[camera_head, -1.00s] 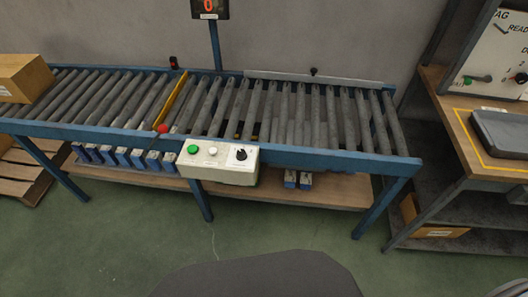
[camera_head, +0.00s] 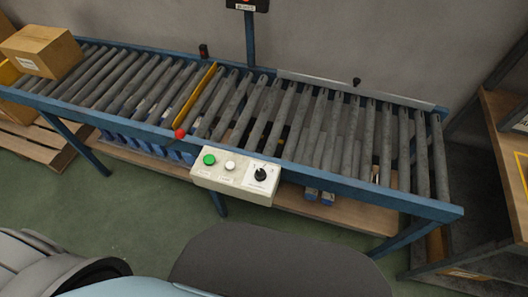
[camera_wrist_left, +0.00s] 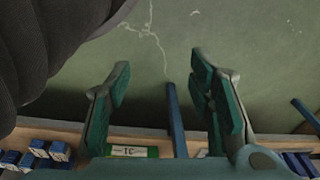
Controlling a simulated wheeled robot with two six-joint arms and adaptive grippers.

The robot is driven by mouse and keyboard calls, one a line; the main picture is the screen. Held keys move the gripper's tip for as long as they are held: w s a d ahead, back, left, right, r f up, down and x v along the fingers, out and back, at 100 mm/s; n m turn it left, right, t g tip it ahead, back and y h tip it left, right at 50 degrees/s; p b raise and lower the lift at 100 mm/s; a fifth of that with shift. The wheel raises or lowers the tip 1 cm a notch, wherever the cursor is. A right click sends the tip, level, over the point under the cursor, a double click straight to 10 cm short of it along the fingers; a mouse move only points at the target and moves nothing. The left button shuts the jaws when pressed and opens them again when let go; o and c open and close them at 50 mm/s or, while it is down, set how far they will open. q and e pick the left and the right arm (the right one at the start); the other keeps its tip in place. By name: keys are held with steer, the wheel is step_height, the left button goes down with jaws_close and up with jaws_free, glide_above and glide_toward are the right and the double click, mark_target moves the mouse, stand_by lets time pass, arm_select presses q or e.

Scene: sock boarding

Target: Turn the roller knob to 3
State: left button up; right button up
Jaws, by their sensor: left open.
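The roller knob (camera_head: 261,174) is a black dial on the right end of a pale control box (camera_head: 228,190) fixed to the front rail of the roller conveyor. A green button (camera_head: 209,160) and a white button (camera_head: 230,166) sit to its left. In the left wrist view my left gripper (camera_wrist_left: 165,95) is open and empty, its green-padded fingers apart over the floor and the lower shelf. The knob does not show in that view. The dial's numbers are too small to read. My right gripper is not in view.
The roller conveyor (camera_head: 300,165) spans the view, with a yellow bar (camera_head: 195,95) across it and a red ball-like knob (camera_head: 180,134) at the bar's near end. A cardboard box (camera_head: 42,52) rests at the far left. A wooden workbench (camera_head: 505,140) stands at right. Green floor lies in front.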

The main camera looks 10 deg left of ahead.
arm_select(q)
steer(key=w+d+r+n+p, duration=0.2)
steer(key=w+r, duration=0.6)
step_height(320, 180, up, 35)
steer(key=n+g+p, duration=0.1)
steer(key=n+p, duration=0.4)
steer(key=n, duration=0.9)
glide_above(260, 172)
steer(key=shift+h, duration=0.3)
step_height(260, 172, down, 14)
steer(key=b, duration=0.3)
steer(key=shift+r, duration=0.15)
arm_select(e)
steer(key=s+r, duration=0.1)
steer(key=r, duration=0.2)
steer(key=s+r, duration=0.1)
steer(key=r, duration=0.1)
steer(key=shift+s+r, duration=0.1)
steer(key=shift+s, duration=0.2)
arm_select(q)
jaws_close()
